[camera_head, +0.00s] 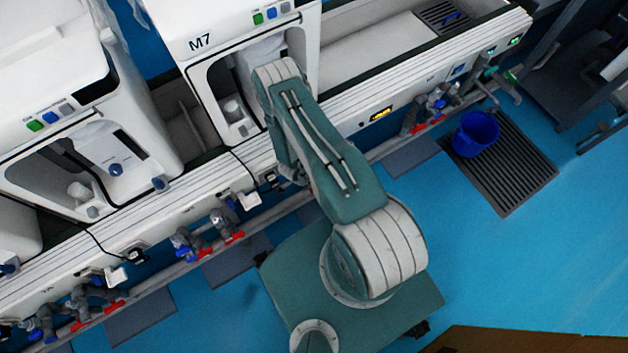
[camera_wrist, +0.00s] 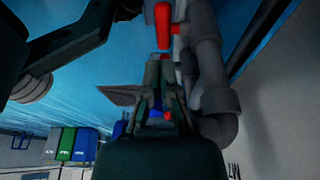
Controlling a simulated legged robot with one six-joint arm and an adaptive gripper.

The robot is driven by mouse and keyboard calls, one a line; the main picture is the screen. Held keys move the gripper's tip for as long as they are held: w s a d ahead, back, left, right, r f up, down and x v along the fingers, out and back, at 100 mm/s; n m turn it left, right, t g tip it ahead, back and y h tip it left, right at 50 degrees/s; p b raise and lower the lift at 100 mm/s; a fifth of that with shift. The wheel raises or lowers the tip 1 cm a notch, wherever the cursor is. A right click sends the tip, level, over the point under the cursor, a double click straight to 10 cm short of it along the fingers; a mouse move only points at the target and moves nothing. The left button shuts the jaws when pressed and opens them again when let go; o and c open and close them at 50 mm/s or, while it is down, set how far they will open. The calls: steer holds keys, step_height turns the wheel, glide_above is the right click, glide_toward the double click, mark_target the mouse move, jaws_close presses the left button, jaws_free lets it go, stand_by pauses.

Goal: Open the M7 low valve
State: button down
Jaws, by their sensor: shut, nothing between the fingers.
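In the wrist view, my gripper (camera_wrist: 158,72) is shut and empty, its fingers pointing up the picture. A red valve handle (camera_wrist: 162,25) stands just beyond the fingertips, beside a grey pipe (camera_wrist: 212,85). I cannot tell whether the fingertips touch the handle, nor read a label that names this valve. A blue part shows behind the fingers. In the head view, the machine marked M7 (camera_head: 200,43) stands at top centre, partly behind my arm. My gripper is hidden there by the arm.
In the head view, red and blue valves sit along the bench's front pipe, left (camera_head: 210,235) and right (camera_head: 430,105) of my arm. A blue bucket (camera_head: 475,133) stands on a dark grate (camera_head: 515,170). Coloured bins (camera_wrist: 75,145) show in the wrist view. Blue floor is open at right.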

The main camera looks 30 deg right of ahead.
steer(key=x, duration=0.9)
steer(key=shift+a, duration=0.45)
steer(key=shift+d, duration=0.25)
